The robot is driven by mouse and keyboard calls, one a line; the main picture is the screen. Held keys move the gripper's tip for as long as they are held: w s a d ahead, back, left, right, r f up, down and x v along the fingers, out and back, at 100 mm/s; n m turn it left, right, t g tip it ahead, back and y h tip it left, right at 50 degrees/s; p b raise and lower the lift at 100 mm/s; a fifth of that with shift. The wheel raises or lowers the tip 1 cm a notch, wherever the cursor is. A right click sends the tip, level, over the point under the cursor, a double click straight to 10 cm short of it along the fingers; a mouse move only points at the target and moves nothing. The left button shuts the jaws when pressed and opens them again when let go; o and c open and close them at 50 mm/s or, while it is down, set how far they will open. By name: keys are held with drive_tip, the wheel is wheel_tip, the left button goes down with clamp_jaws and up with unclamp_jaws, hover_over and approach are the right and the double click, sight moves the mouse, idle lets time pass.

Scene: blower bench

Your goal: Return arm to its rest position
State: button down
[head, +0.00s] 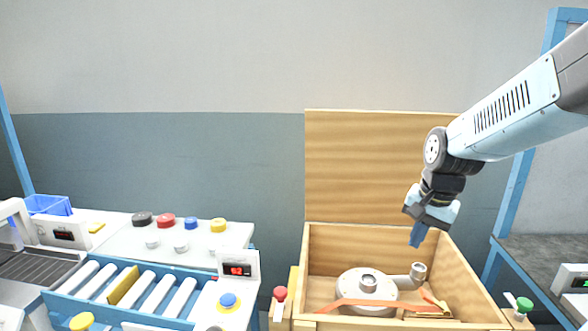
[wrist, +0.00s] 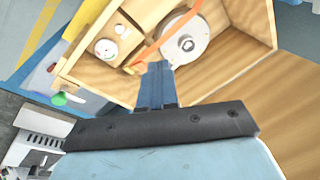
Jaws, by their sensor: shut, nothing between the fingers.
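My gripper (head: 417,235) is at the right in the head view, pointing down over the right part of an open wooden crate (head: 318,239). Its blue fingers are shut with nothing between them. In the wrist view the shut fingers (wrist: 155,85) point toward the crate, apart from its contents. My arm reaches in from the upper right. Inside the crate is a round white blower (head: 352,285) with a grey outlet, and an orange strap lies across it. The blower also shows in the wrist view (wrist: 187,42).
The crate's raised lid (head: 380,165) stands behind my gripper. A roller conveyor (head: 125,288) and a white panel with coloured knobs (head: 180,238) are at the left. A blue-framed bench (head: 545,262) is at the right. The space above the conveyor is clear.

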drive_tip(key=s+a+r+n+t, duration=0.3)
drive_tip(key=s+r+n, duration=0.4)
drive_tip(key=s, duration=0.5)
wheel_tip(320, 180, up, 3)
drive_tip(key=shift+f+h, duration=0.1)
drive_tip(key=shift+h, duration=0.3)
idle(1.6)
drive_tip(key=w+d+f+m+g, duration=0.1)
drive_tip(key=w+d+f+m, duration=0.3)
drive_tip(key=w, duration=0.3)
drive_tip(key=w+d+f+m+g, duration=0.1)
drive_tip(key=w+d+f+m, duration=0.3)
drive_tip(key=w, duration=0.3)
drive_tip(key=w+d+f+m+g, duration=0.1)
drive_tip(key=w+d+f+m, duration=0.3)
drive_tip(key=f, duration=0.3)
drive_tip(key=w+d+f+m+g, duration=0.2)
drive_tip(key=w+d+f+m, duration=0.2)
drive_tip(key=d+f+m, duration=0.2)
drive_tip(key=shift+w+d+f+m, duration=0.25)
drive_tip(key=shift+w+f+m, duration=0.05)
drive_tip(key=shift+f+m, duration=0.1)
